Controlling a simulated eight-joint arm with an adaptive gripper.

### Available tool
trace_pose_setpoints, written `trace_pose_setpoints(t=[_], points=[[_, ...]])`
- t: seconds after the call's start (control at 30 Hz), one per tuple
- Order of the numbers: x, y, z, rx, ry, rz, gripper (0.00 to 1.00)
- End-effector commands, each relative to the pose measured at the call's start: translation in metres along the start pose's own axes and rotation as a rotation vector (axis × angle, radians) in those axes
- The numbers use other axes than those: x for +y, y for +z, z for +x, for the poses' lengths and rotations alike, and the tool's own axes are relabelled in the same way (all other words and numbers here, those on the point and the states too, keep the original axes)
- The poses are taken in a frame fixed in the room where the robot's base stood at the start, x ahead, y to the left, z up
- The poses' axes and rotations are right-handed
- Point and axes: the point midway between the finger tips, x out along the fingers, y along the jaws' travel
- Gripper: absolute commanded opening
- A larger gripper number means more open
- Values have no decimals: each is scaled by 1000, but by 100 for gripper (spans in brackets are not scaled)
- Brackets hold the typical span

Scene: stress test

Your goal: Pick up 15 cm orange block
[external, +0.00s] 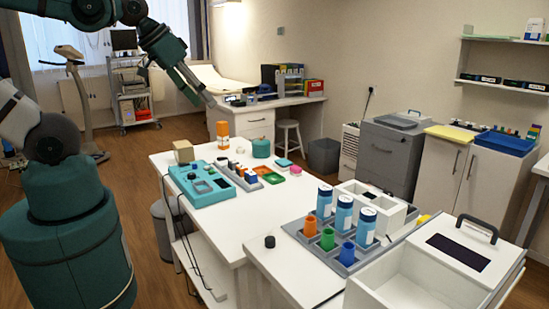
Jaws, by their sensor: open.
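An upright orange block (222,129) stands near the far end of the white table (215,225), with a paler lower part that I cannot make out clearly. My gripper (203,97) hangs above and a little left of the orange block in the picture. Its fingers point down and to the right. It is open with nothing visible between the fingers, and it looks apart from the block.
A tan block (183,151), a teal device (202,185) and a teal round pot (261,148) stand near the orange block. A grey rack (343,262) with blue-white bottles and coloured cups is at the near right.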

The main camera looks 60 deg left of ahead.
Motion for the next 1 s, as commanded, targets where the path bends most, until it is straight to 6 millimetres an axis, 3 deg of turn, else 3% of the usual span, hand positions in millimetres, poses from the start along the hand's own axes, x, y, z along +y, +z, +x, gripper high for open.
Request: trace_pose_setpoints(t=[0.5,1.0], points=[[0,-29,-41,0,0,0,46],[-26,-74,-43,-55,-28,122,46]])
